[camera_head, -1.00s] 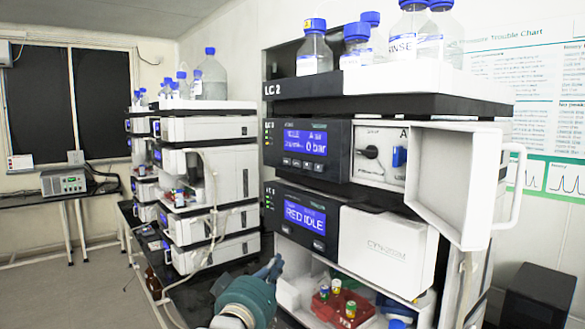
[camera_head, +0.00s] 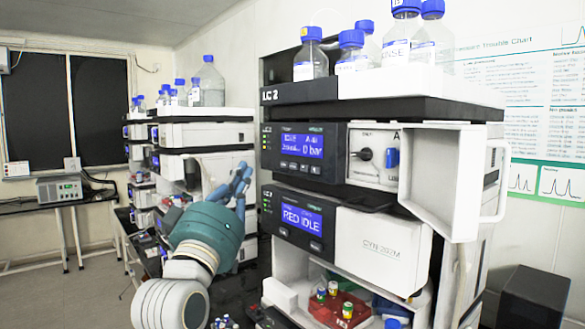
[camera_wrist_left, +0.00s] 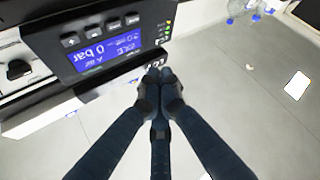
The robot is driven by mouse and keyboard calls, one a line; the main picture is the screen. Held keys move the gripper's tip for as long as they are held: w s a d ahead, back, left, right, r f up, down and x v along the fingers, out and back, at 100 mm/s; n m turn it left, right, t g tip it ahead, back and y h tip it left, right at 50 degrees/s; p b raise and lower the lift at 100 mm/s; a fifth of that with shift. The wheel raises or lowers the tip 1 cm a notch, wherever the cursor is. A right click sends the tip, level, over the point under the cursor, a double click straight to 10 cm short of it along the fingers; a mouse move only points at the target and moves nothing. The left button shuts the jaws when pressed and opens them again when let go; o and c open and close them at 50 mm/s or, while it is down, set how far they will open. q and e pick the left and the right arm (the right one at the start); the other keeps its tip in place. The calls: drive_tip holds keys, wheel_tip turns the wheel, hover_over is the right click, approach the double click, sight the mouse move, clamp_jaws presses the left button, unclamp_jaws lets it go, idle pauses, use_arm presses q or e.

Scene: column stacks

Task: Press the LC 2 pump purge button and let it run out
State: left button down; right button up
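The LC 2 pump (camera_head: 330,160) is the upper dark-fronted module of the near stack. Its blue display (camera_head: 302,146) reads idle and 0 bar, with a row of small buttons (camera_head: 299,166) below. My left gripper (camera_head: 243,174) is to the left of the pump front, apart from it, with blue fingers pointing up and right. In the left wrist view the fingertips (camera_wrist_left: 160,78) are together and empty. The pump display (camera_wrist_left: 104,52) and button row (camera_wrist_left: 102,30) show upside down beyond them, up and left. Button labels are too small to read. My right gripper is not in view.
The pump's white door (camera_head: 440,180) stands open to the right. Bottles (camera_head: 311,55) stand on top of the stack. Another instrument stack (camera_head: 205,130) stands behind my left arm.

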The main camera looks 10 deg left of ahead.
use_arm(q)
approach(289, 157)
wheel_tip(289, 157, up, 2)
drive_tip(key=w+a, duration=0.2)
drive_tip(key=shift+w+d+r, duration=0.2)
drive_tip(key=shift+w+d, duration=0.4)
idle(1.1)
drive_tip(key=shift+w+d, duration=0.25)
drive_tip(key=shift+w, duration=0.1)
drive_tip(key=shift+w+d+p, duration=0.2)
drive_tip(key=shift+w+p, duration=0.1)
idle(1.0)
drive_tip(key=shift+s, duration=0.1)
drive_tip(key=shift+s+a, duration=0.45)
drive_tip(key=shift+s, duration=0.1)
